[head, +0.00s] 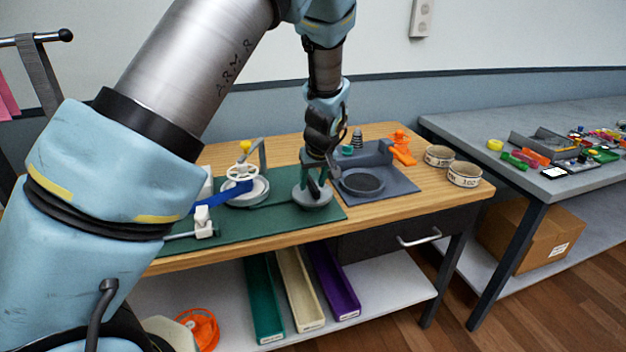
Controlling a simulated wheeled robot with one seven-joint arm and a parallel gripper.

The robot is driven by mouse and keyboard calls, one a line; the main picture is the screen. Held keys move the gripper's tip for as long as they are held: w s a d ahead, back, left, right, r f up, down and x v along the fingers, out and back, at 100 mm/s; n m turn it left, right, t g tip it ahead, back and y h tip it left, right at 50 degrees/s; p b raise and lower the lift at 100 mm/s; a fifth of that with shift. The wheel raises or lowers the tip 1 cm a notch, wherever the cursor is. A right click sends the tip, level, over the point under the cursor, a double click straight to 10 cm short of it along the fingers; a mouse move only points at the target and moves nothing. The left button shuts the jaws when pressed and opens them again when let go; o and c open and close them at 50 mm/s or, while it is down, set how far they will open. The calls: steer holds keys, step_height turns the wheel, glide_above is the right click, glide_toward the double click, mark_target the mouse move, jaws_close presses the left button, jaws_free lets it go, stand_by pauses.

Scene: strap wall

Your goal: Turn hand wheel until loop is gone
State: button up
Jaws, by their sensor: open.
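The white hand wheel (243,172) with a yellow knob stands on the green mat (270,230), left of my gripper. A blue strap (222,195) runs from near the wheel toward the lower left, where my arm hides its far part. I cannot make out a loop in it. A white clamp-like block (203,222) stands beside the strap. My gripper (321,186) is open, pointing down above a round grey piece (312,199) at the mat's right edge. It is apart from the wheel; whether it touches the grey piece I cannot tell.
A grey tray (395,184) with a dark round pad lies right of my gripper. An orange part (401,148) and two labelled round containers (464,174) stand farther right. A grey side table (500,140) holds small parts.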

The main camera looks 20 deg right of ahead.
steer(key=shift+c, duration=0.2)
jaws_close()
stand_by(0.4)
